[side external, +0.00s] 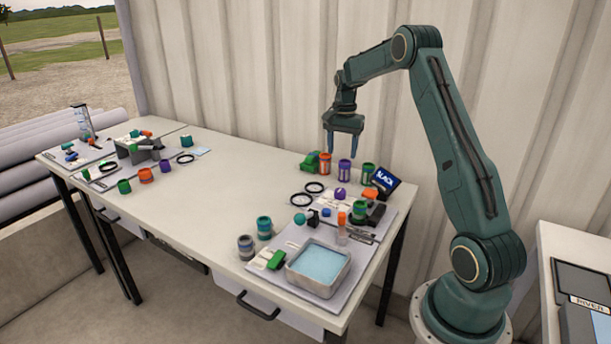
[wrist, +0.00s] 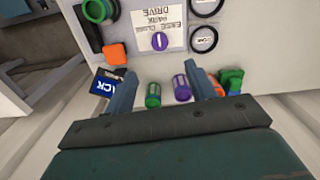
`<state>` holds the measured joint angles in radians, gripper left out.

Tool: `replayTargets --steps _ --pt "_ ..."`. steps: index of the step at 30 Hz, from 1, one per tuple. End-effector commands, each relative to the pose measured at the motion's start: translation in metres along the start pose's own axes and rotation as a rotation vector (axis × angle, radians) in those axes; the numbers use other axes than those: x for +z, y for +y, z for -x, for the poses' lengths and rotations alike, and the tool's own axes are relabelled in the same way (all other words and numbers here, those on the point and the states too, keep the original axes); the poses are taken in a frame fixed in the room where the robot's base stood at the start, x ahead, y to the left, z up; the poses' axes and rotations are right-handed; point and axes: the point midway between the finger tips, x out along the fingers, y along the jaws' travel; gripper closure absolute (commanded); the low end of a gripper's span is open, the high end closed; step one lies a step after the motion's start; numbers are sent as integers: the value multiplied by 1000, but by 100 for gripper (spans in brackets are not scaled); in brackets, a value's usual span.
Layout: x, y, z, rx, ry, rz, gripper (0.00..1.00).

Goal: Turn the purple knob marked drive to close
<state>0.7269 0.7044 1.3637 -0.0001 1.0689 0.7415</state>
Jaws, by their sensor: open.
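The purple knob (wrist: 160,41) sits on a white label plate (wrist: 172,22) in the wrist view, with a pale mark across its top. The plate's print is upside down there; DRIVE and PARK can be read. In the side external view the knob (side external: 340,193) is small, on the right part of the table. My gripper (side external: 342,150) is open and empty, pointing down above the table's back edge, apart from the knob. In the wrist view my gripper's fingers (wrist: 160,72) are spread, and the knob lies beyond their tips.
A purple cylinder (side external: 344,166) and a green cylinder (side external: 368,170) stand near the gripper, beside an orange one (side external: 325,161) and a green toy (side external: 310,163). A dark blue sign (side external: 385,181) is close by. The table's middle (side external: 220,180) is clear.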

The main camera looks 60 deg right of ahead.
Motion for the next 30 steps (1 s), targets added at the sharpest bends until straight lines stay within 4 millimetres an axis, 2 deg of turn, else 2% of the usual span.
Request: replayTargets --steps 11,17,23,30 --pt "-5 1 -7 4 -4 -16 45" --pt "-4 2 -19 5 -5 -16 45" --pt "-4 2 -43 6 -6 -15 45" --pt "-4 2 -80 6 -6 -15 45"
